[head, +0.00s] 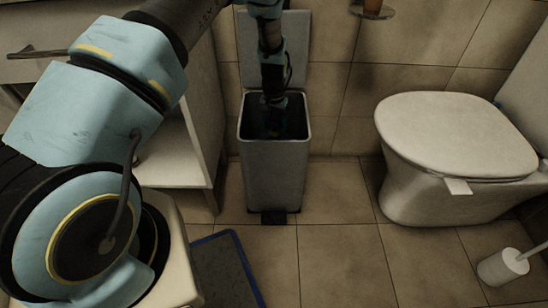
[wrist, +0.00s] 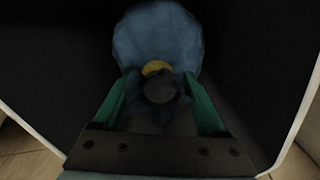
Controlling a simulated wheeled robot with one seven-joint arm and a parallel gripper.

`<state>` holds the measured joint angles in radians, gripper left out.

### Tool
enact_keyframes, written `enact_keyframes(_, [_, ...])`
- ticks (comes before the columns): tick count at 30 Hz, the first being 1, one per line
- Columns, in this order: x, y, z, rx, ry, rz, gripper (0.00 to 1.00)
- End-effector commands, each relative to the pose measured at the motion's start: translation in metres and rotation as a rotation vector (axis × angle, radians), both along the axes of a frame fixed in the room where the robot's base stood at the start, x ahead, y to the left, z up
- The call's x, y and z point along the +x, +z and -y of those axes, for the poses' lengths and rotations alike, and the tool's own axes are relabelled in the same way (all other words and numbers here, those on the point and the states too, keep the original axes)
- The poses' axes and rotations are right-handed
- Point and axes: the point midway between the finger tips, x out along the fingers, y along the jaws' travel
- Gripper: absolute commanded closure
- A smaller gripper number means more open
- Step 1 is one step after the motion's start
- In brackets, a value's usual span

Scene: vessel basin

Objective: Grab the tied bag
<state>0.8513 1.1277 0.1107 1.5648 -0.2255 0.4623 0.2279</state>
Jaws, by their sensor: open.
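The tied bag (wrist: 157,40) is blue, with a yellow tie (wrist: 156,68) around its gathered neck. In the wrist view it lies inside the dark bin, ahead of my gripper (wrist: 160,98). My gripper is open, with its green fingers on either side of the bag's gathered top; I cannot tell whether they touch it. In the head view my arm reaches down into the open grey bin (head: 274,170), and the fingers and the bag are hidden inside it.
The bin's lid (head: 290,45) stands raised against the tiled wall. A white cabinet (head: 190,150) is close on the left. A toilet (head: 455,150) stands to the right, with a toilet brush holder (head: 502,267) in front. A blue-edged mat (head: 225,270) lies on the floor.

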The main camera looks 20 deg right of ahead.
Motion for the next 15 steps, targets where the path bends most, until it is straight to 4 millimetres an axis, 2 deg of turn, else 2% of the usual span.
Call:
enact_keyframes(6, [0.0003, -0.0006, 0.0002, -0.001, 0.000, 0.001, 0.27])
enact_keyframes(15, [0.0003, -0.0004, 0.0002, -0.001, 0.000, 0.001, 0.61])
